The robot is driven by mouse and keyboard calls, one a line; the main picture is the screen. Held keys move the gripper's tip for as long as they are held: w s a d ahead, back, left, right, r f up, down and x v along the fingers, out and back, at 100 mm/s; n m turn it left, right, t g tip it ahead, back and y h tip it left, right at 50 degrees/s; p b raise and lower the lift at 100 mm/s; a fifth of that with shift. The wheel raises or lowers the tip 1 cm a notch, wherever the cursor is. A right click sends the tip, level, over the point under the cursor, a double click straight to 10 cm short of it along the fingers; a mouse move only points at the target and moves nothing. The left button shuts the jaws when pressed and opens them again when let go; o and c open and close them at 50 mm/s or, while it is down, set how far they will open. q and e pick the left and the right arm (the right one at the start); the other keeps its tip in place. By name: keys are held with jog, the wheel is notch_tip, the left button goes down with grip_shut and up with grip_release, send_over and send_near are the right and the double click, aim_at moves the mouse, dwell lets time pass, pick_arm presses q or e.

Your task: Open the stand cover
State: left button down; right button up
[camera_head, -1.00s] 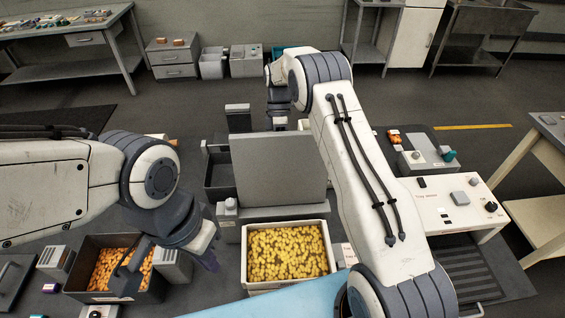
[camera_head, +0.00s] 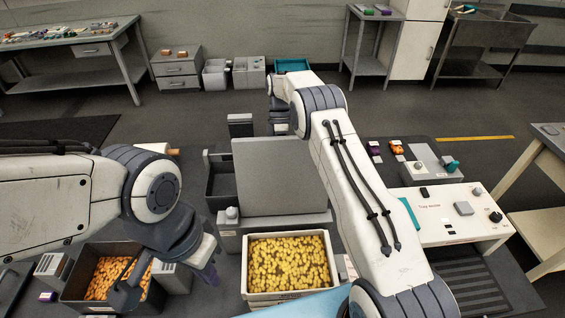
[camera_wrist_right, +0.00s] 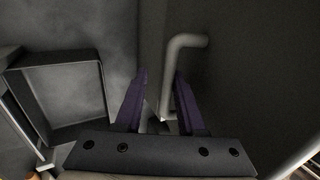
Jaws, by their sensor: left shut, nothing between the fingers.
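The stand cover looks to be the grey upright panel (camera_head: 280,178) in the head view, standing behind the tray of yellow candy. In the right wrist view a grey bent handle (camera_wrist_right: 186,41) rises beside a dark flat face. My right gripper (camera_wrist_right: 160,72) has its purple fingers spread, with the handle's stem between them, closer to the right finger; I cannot tell whether they touch. In the head view this gripper is hidden behind my right arm and the panel. My left gripper (camera_head: 210,276) is shut and empty, between the orange candy box and the yellow candy tray.
A white tray (camera_head: 246,290) of yellow candy stands before the panel. A dark box (camera_head: 100,309) of orange candy is at the lower left. A white control table (camera_head: 440,236) is on the right. A dark open bin (camera_head: 222,185) stands left of the panel.

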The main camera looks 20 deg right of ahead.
jog(key=shift+o, duration=0.5)
jog(key=shift+w+f, duration=0.5)
jog(key=shift+w, duration=0.1)
jog(key=shift+r, duration=0.2)
